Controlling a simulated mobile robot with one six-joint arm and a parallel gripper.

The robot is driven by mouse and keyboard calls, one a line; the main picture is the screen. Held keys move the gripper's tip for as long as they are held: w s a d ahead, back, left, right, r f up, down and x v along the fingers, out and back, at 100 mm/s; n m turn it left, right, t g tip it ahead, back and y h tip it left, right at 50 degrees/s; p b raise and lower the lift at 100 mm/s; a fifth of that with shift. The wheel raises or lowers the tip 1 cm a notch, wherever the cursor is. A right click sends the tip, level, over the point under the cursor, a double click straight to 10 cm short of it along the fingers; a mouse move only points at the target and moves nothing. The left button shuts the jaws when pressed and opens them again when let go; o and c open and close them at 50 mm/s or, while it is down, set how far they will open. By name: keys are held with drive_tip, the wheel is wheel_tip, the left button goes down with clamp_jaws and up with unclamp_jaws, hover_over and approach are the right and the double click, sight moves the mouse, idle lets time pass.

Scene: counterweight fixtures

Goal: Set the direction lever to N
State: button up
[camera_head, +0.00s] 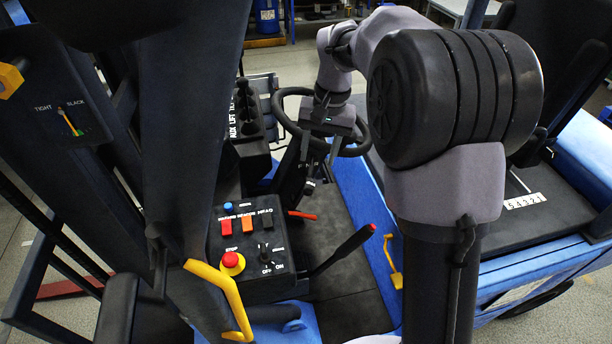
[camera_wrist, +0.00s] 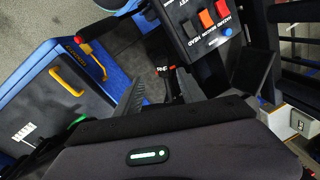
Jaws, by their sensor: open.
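The steering column (camera_head: 297,182) stands under the black steering wheel (camera_head: 279,112). A small dark panel with white letters (camera_wrist: 163,69), apparently the R N F marking, shows in the wrist view just beyond my fingers. A short red lever (camera_head: 302,215) sticks out low beside the column in the head view; it may be the direction lever. I cannot tell which letter it stands at. My gripper (camera_head: 319,150) is open and empty, pointing down at the wheel and column. Its fingers (camera_wrist: 158,92) also show in the wrist view, apart from the marked panel as far as I can see.
A control box (camera_head: 245,262) with a red stop button (camera_head: 231,262), rocker switches and a key switch is left of the column. A red-tipped black lever (camera_head: 345,248) rises nearer the front. A yellow handle (camera_head: 222,290) and black mast posts stand at left. The floor mat between is clear.

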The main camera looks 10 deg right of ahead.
sight(309, 187)
drive_tip(key=f, duration=0.3)
drive_tip(key=a+f, duration=0.1)
drive_tip(key=f, duration=0.3)
drive_tip(key=w+f, duration=0.1)
drive_tip(key=f, duration=0.3)
drive_tip(key=shift+w+a+f+b, duration=0.1)
drive_tip(key=shift+a+f+b, duration=0.15)
drive_tip(key=shift+a+b, duration=0.1)
drive_tip(key=shift+w+a+f, duration=0.1)
drive_tip(key=shift+w+f, duration=0.05)
drive_tip(key=shift+f, duration=0.3)
drive_tip(key=shift+c, duration=0.2)
clamp_jaws()
